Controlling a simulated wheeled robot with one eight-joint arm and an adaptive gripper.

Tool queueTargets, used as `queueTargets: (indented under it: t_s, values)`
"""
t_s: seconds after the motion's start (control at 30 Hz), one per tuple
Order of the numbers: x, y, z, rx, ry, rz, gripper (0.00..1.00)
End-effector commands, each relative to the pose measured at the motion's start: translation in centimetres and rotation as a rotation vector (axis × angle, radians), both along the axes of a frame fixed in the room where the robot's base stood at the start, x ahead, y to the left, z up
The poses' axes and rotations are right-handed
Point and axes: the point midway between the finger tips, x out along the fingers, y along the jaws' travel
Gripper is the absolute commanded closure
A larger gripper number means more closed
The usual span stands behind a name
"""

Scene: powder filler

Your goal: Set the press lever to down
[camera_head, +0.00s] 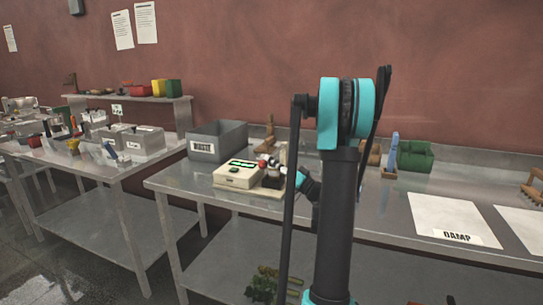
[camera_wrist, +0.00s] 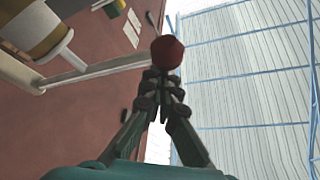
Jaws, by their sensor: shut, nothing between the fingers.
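The press lever ends in a red ball knob (camera_wrist: 167,52). In the wrist view a pale rod (camera_wrist: 95,71) runs from the left towards this knob. The red knob (camera_head: 263,164) also shows in the head view, beside the cream machine box (camera_head: 240,174) with a green display. My gripper (camera_wrist: 160,75) is shut with nothing in it. Its fingertips are at the near edge of the knob; I cannot tell whether they touch it. In the head view my arm hides part of the press, and the lever's angle is not clear.
A grey WASTE bin (camera_head: 217,141) stands behind and left of the machine on the metal table (camera_head: 185,180). A green container (camera_head: 414,156) and a white DAMP sheet (camera_head: 452,221) are to the right. In the wrist view a yellow and white cylinder (camera_wrist: 38,32) is at upper left.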

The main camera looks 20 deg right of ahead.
Motion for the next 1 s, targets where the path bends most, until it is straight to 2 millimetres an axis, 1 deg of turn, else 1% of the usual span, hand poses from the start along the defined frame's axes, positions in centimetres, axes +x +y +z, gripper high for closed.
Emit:
queueTargets:
  t_s: [0.23,0.67,0.83,1.0]
  values:
    - [0.0,0.0,-0.6,-0.014,-0.017,0.0,1.0]
    - [-0.1,0.2,-0.6,-0.018,-0.016,0.003,1.0]
    - [0.4,-0.1,0.3,-0.016,-0.017,0.003,1.0]
    - [1.3,-0.5,2.2,-0.013,-0.018,0.003,1.0]
